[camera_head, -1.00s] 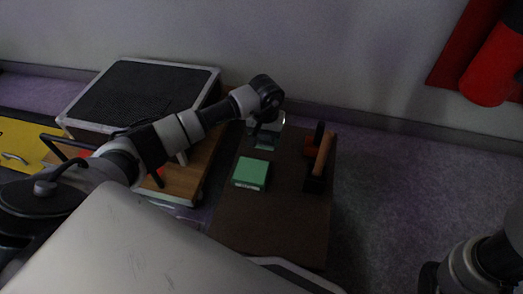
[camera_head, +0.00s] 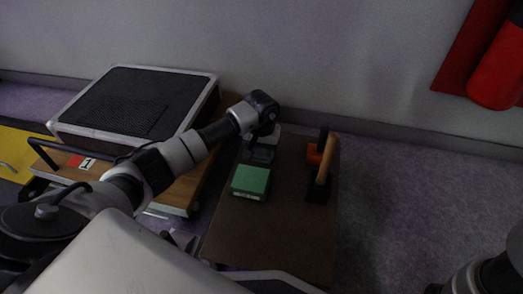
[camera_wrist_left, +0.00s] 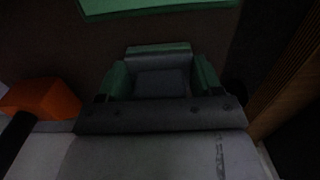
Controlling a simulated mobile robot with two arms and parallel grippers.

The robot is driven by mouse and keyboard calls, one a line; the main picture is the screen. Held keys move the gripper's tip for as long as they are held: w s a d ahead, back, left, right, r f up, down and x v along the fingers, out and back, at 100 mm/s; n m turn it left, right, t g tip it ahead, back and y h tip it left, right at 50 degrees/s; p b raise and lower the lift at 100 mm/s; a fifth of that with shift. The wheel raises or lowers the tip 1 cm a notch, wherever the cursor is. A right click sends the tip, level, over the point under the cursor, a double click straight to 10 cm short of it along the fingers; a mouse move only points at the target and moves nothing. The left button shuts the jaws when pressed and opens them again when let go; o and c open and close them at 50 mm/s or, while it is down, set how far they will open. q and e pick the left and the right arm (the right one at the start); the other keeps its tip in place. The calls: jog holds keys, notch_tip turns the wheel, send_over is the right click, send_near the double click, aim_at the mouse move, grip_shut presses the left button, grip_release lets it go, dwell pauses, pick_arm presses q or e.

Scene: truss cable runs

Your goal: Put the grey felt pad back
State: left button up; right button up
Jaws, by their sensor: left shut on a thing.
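My left gripper (camera_head: 263,150) is over the far part of a dark brown tabletop (camera_head: 262,235), beyond a green box (camera_head: 250,182) in the head view. In the left wrist view its green-edged fingers (camera_wrist_left: 160,80) are shut on a dark grey flat piece (camera_wrist_left: 160,84), which looks like the grey felt pad. The pad is dim and partly hidden by the gripper. I cannot tell whether it touches the tabletop. My right gripper is not in view; only part of my right arm shows at the lower right.
A wooden cart with a black mesh-topped case (camera_head: 130,100) is at the left. A red cylinder (camera_head: 498,75) is on the wall.

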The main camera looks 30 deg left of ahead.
pick_arm(q)
jog(key=o, duration=1)
jog(key=shift+c, duration=0.2)
notch_tip(320, 180, up, 12)
jog(key=p, duration=0.7)
jog(key=shift+r+p, duration=0.2)
jog(key=shift+p, duration=0.2)
jog(key=shift+f, duration=0.1)
